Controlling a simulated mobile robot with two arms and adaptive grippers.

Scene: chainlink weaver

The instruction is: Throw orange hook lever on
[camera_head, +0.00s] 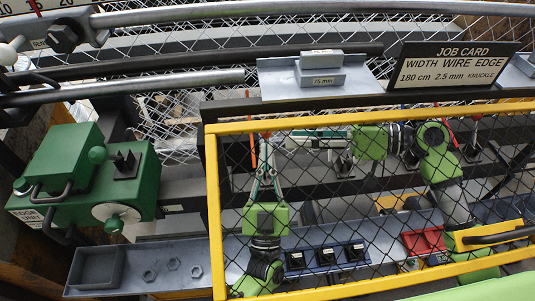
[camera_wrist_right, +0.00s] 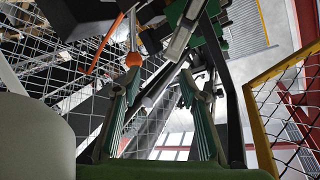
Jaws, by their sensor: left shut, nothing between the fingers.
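In the head view a thin upright orange piece (camera_head: 253,154) shows behind the yellow-framed mesh, just left of my left gripper's fingers. I cannot tell if it is the hook lever. My left gripper (camera_head: 264,150) points up with its fingers together and empty. My right gripper (camera_head: 288,141) reaches in from the right, pointing left, close to the left gripper's tips. In the right wrist view my right gripper (camera_wrist_right: 160,88) has its fingers spread. An orange ball (camera_wrist_right: 133,59) on a pale stem lies near the left fingertip. A slanted orange rod (camera_wrist_right: 104,45) lies beyond.
A yellow-framed mesh guard (camera_head: 212,200) stands in front of both arms. A green edge unit (camera_head: 130,185) is at left. A grey tray (camera_head: 110,285) lies below it. A job card (camera_head: 450,66) stands at upper right. Blue and red bins (camera_head: 425,240) sit lower right.

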